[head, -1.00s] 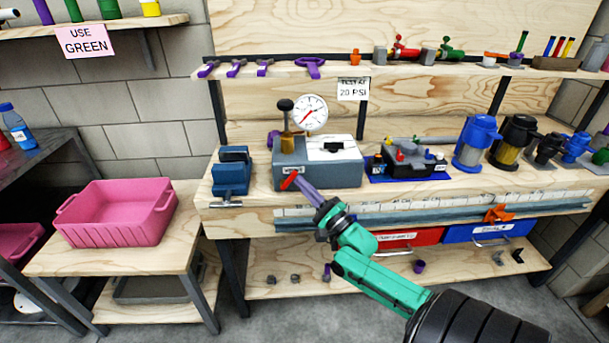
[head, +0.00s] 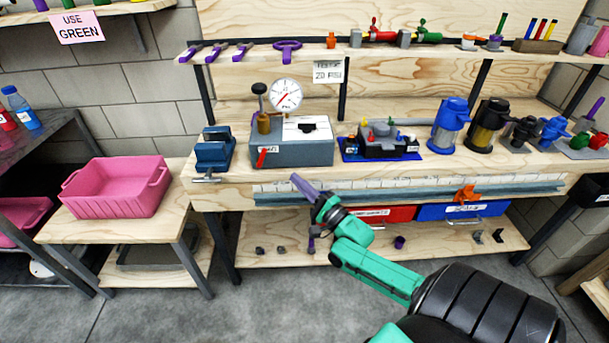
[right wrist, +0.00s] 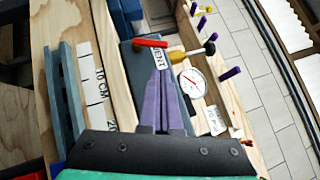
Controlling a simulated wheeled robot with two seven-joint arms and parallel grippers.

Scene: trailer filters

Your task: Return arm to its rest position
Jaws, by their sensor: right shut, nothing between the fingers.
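My right gripper (head: 296,180) has purple fingers that are shut with nothing between them. It is in front of the bench edge, below and apart from the grey test box (head: 292,152). The box carries a red lever (head: 261,157), a dial gauge (head: 286,95) and a brass fitting with a black knob. In the right wrist view the closed fingers (right wrist: 161,88) point toward the box's label and the red lever (right wrist: 150,43). My left gripper is not in view.
The workbench (head: 222,192) holds a blue vise (head: 213,150), a blue tray with small parts, and several filter housings to the right. Red and blue bins hang under its front edge. A pink tub (head: 118,190) stands on a side table at left. The floor in front is open.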

